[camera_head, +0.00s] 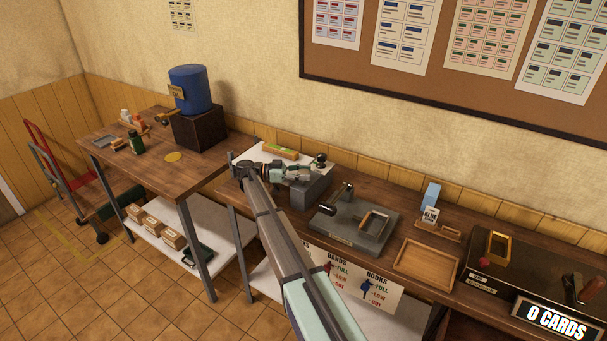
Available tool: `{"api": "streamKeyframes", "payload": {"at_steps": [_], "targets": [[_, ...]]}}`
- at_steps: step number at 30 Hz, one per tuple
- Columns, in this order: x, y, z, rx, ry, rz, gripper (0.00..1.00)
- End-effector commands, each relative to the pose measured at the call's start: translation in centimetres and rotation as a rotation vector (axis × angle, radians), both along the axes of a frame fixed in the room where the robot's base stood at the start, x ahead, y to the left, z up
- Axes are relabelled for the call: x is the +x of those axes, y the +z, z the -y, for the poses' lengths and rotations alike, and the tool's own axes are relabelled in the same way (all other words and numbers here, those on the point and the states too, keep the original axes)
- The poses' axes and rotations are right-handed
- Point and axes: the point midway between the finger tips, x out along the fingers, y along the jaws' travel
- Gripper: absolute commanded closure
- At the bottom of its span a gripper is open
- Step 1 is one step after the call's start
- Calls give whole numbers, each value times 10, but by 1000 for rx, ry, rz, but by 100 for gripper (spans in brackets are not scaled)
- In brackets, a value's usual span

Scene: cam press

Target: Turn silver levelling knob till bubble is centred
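A spirit level (281,151) with a yellow-brown body and a green strip on top lies on a pale plate (254,153) near the wall, on the middle bench. The bubble is too small to make out. My gripper (311,169) is just right of the level, at the end of my arm, which reaches in from the bottom and bends right. A small dark, rounded part (320,158) shows at the gripper's tip. I cannot tell whether it is the silver knob or part of the gripper. The fingers are too small to tell open from shut.
A grey block (308,190) stands below my gripper. Right of it are a dark press base (352,237) with a handle and a wooden tray (427,264). The wall is close behind.

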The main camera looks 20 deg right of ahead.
Motion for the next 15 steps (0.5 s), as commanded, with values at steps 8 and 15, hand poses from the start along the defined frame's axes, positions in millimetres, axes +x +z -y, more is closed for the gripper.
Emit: {"api": "streamKeyframes", "payload": {"at_steps": [8,15], "targets": [[0,0,0,0,0,0,30],[-2,1,-1,0,38,-1,30]]}}
